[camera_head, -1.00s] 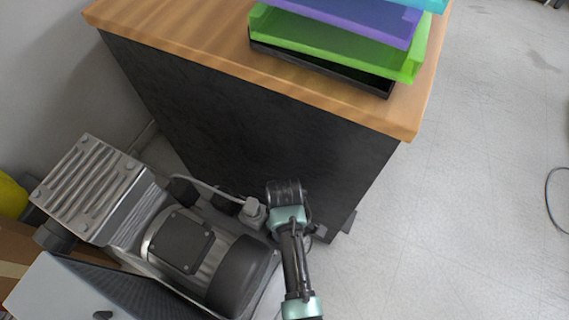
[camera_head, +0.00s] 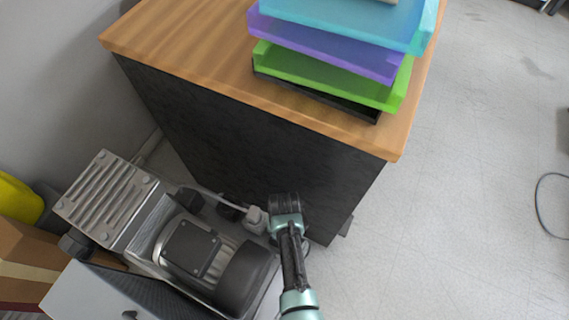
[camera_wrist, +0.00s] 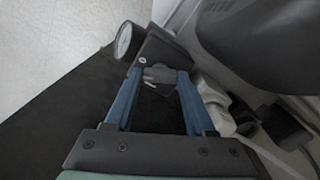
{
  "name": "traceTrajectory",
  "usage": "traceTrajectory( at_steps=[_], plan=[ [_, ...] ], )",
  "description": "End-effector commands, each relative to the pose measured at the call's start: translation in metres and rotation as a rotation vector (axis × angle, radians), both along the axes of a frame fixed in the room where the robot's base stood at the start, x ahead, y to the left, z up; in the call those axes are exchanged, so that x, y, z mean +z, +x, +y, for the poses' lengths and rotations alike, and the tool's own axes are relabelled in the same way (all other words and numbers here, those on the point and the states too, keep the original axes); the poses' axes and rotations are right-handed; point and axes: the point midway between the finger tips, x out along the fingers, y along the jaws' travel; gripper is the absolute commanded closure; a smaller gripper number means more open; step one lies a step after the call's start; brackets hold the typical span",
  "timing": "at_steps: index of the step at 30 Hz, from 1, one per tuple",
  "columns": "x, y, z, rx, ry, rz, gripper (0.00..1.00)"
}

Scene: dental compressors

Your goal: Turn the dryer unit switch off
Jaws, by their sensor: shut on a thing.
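In the wrist view, my gripper (camera_wrist: 160,77) has its two blue fingers on either side of a small dark grey knob (camera_wrist: 159,75), and is shut on it. The knob, which looks like the switch, sits on a dark box (camera_wrist: 160,47) with a round gauge (camera_wrist: 124,40) beside it. I cannot read the switch's position. In the head view, my arm reaches down beside the compressor (camera_head: 200,255), and my wrist hides the fingers and the switch. A pale grey fitting (camera_head: 255,219) stands just left of my wrist.
A wood-topped dark cabinet (camera_head: 250,140) stands just behind, with stacked coloured trays (camera_head: 335,45) on top. A grey ribbed metal block (camera_head: 105,200) and a cardboard box (camera_head: 25,250) are at the left. The floor (camera_head: 470,200) at the right is clear except for a cable (camera_head: 540,205).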

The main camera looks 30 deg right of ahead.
Motion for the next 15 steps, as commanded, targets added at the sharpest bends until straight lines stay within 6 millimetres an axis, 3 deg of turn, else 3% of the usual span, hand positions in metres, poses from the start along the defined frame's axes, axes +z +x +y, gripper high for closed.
traceTrajectory(
  at_steps=[15],
  plan=[
    [0.0012, 0.0012, 0.0002, -0.386, 0.0, -0.002, 1.0]
  ],
)
